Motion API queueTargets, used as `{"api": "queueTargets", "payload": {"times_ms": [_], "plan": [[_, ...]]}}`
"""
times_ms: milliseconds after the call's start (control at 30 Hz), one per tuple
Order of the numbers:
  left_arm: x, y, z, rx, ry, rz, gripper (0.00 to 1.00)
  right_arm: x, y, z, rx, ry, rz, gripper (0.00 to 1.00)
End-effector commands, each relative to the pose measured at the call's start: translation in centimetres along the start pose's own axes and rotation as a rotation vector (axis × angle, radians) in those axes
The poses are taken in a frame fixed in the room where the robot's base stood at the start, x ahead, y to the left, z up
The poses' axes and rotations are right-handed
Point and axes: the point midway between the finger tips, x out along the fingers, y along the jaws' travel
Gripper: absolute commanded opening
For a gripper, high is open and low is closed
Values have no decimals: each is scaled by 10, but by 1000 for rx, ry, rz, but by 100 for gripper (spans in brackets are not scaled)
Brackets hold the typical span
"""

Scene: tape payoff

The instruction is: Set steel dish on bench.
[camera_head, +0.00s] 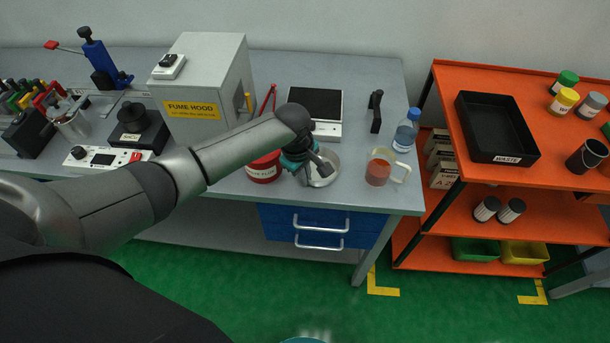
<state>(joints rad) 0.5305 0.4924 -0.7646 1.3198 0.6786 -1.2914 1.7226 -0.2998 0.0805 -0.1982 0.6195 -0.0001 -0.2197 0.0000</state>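The steel dish (325,178) is a shiny round bowl at the front of the grey bench (345,196), between a red tub and a mug of reddish-brown liquid. My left arm reaches across the bench from the left. My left gripper (318,168) points down at the dish and covers its left and middle parts. The fingers overlap the dish in the picture, and I cannot tell whether they are shut on its rim. Whether the dish touches the bench top is also hidden.
The red tub (264,168) and the glass mug (379,170) stand close on either side. A scale (315,105) is behind, with a water bottle (406,132) to the right. The fume hood (205,85) stands left. An orange shelf (470,160) stands right of the bench.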

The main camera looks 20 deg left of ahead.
Motion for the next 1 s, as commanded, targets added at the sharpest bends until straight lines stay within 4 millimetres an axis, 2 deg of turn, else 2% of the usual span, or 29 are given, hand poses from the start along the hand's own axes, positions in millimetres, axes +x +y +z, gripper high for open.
{"api": "queueTargets", "payload": {"times_ms": [167,467,767,867,1000], "plan": [[2,0,0,-1,-1,1,0,0,0,0,-1,0,0,0],[2,0,0,-1,0,0,33,0,0,-1,-2,1,0,0],[0,0,0,0,1,1,33,0,0,-1,-3,1,-1,0],[-9,1,0,-1,0,2,33,-3,0,-1,-3,1,-1,0],[-32,1,0,0,0,2,33,-12,0,-2,-3,1,-1,0]]}}
